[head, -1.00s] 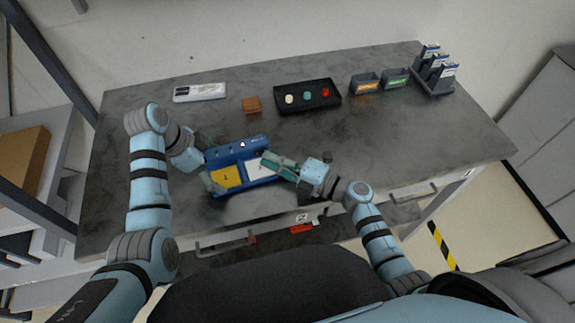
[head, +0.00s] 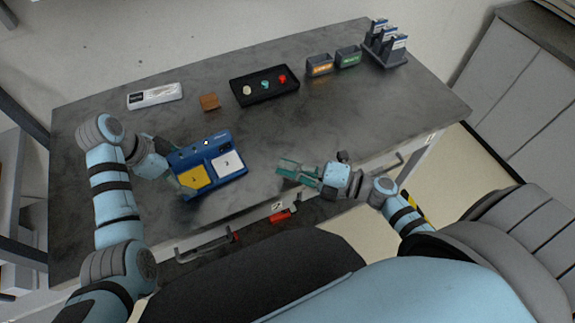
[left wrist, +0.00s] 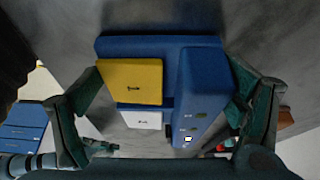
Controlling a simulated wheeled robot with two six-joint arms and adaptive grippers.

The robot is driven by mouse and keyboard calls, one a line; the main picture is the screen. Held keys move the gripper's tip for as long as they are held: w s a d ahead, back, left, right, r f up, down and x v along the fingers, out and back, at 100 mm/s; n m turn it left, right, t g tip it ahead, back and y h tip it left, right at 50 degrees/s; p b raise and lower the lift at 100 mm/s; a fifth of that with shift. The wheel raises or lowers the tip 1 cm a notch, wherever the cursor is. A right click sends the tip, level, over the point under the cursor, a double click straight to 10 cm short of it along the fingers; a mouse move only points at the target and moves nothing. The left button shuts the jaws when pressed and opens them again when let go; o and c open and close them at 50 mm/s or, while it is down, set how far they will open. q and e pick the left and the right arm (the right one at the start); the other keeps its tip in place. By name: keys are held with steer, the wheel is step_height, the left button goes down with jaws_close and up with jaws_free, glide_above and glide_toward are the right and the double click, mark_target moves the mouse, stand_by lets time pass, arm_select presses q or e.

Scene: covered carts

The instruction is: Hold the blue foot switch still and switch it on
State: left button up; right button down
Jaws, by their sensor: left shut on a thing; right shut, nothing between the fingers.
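The blue foot switch (head: 212,147) lies on the grey bench top. It has a yellow pedal (head: 195,178) on the left and a white pedal (head: 227,163) on the right, with small marks along its back bar. My left gripper (head: 178,172) is shut on the switch at its left end. In the left wrist view, the switch (left wrist: 197,75) sits between the two green fingers (left wrist: 165,105), with its yellow and white pedals visible. My right gripper (head: 282,170) is shut and empty, to the right of the switch and apart from it.
Behind the switch are a white labelled box (head: 155,95), a brown block (head: 209,102), a black tray (head: 262,99) with coloured knobs, two small bins (head: 320,65) and a rack (head: 386,50). The bench right of my right gripper is clear.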

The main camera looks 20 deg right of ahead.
arm_select(q)
steer(key=o, duration=1.4)
steer(key=shift+o, duration=0.2)
